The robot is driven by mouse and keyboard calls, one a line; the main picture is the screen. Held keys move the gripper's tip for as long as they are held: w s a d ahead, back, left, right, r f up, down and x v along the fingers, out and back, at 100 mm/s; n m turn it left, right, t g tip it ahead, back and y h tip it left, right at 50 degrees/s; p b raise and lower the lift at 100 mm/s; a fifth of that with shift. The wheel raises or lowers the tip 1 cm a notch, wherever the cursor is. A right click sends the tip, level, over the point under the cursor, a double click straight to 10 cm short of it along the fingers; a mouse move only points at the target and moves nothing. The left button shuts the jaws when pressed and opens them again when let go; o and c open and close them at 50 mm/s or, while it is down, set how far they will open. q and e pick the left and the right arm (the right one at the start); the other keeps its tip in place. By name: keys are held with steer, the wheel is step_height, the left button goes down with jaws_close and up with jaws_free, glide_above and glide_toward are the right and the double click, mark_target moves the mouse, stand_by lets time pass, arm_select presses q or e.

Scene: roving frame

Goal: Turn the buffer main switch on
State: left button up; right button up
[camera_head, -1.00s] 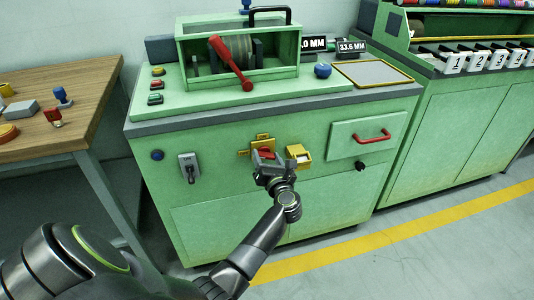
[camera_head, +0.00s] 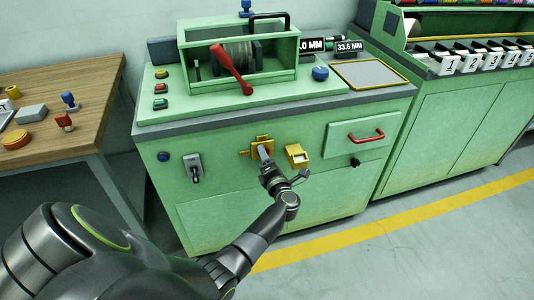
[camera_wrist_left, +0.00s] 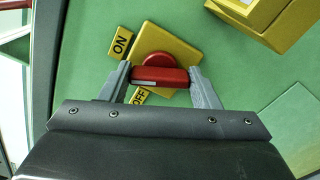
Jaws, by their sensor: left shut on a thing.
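The main switch has a red knob (camera_wrist_left: 160,77) with a raised bar on a square yellow plate (camera_wrist_left: 175,48). In the wrist view an ON label (camera_wrist_left: 120,42) sits at the plate's upper left and an OFF label (camera_wrist_left: 139,96) at its lower left, partly covered by a finger. My left gripper (camera_wrist_left: 161,80) is shut on the knob, one finger at each end of the bar. In the head view the left gripper (camera_head: 264,152) is seen edge-on against the yellow plate (camera_head: 255,142) on the green cabinet front and hides the knob. My right gripper is not in view.
A yellow box (camera_head: 297,155) protrudes just right of the switch. A grey lever switch (camera_head: 195,167) and a blue button (camera_head: 163,157) are to the left. A drawer with a red handle (camera_head: 366,137) is to the right. A wooden table (camera_head: 60,90) stands at left.

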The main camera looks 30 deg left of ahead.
arm_select(q)
steer(key=m+p, duration=0.2)
steer(key=m, duration=0.2)
steer(key=shift+d+m+p, duration=0.1)
steer(key=shift+m+p, duration=0.3)
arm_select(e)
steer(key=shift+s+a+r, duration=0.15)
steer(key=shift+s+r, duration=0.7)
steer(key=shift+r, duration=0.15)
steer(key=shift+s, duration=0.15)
arm_select(q)
steer(key=o, duration=1)
steer(key=shift+f, duration=0.1)
